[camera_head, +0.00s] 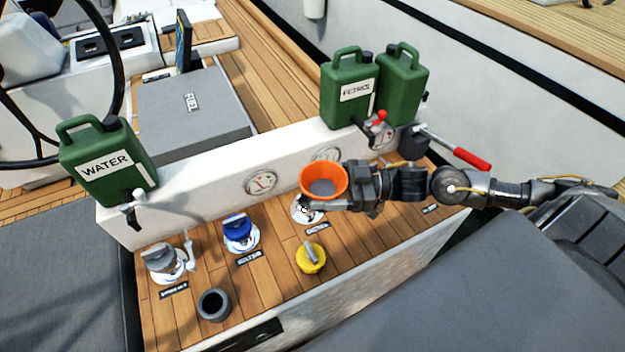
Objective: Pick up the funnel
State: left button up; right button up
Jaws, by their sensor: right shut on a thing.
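The orange funnel (312,175) is in the middle of the head view, wide mouth up, with a grey inside. My right gripper (345,190) reaches in from the right and is shut on the funnel at its right side. The funnel appears held above the wooden panel, over a round deck fitting. The fingers partly hide its lower right side. My left gripper does not show.
The wooden panel (200,255) carries a blue cap (238,228), a yellow cap (311,258), a grey cap (160,258) and a dark ring (214,305). Green cans labelled WATER (105,165) and PETROL (350,95) stand on the white ledge behind. A red-handled lever (470,159) lies near my right arm.

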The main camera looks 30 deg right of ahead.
jog(key=s, duration=0.1)
jog(key=s+r, duration=0.1)
jog(key=s, duration=0.1)
jog(key=s+r, duration=0.1)
jog(key=s, duration=0.1)
jog(key=shift+a+r, duration=0.15)
jog(key=shift+r, duration=0.1)
notch_tip(320, 180, up, 3)
jog(key=p, duration=0.3)
jog(key=shift+a, duration=0.1)
dwell(0.4)
